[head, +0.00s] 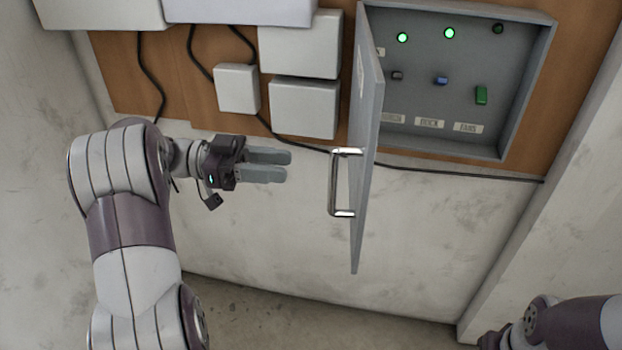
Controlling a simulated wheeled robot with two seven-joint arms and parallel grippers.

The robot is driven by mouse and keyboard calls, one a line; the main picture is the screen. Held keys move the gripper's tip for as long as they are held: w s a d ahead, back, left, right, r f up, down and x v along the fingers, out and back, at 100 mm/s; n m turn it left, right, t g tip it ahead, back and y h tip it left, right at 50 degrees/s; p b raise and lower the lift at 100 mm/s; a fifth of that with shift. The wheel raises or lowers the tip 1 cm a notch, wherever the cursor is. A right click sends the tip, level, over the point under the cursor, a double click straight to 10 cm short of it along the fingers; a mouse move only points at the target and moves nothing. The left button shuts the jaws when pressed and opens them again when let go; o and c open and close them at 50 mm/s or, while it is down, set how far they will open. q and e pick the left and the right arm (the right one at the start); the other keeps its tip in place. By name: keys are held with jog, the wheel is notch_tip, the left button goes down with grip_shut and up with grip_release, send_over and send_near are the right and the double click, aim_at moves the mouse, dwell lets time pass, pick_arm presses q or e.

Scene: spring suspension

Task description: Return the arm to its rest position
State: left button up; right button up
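My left arm (130,240) comes up from the lower left and bends to the right at its top. My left gripper (287,166) points right, in front of the white wall. Its two grey fingers lie close together, and I cannot tell whether they are parted. I see nothing held, and the fingertips are apart from the door handle (335,185). Part of my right arm (570,325) shows in the lower right corner; its fingers are not in view.
The grey cabinet (530,90) has its door (365,140) swung open toward me. Inside are two lit green lamps (403,37) (449,33), a dark lamp (498,28) and several switches. White boxes (300,45) and black cables are on the wooden board. Bare wall lies below.

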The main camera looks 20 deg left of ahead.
pick_arm(q)
jog(key=shift+v, duration=1.1)
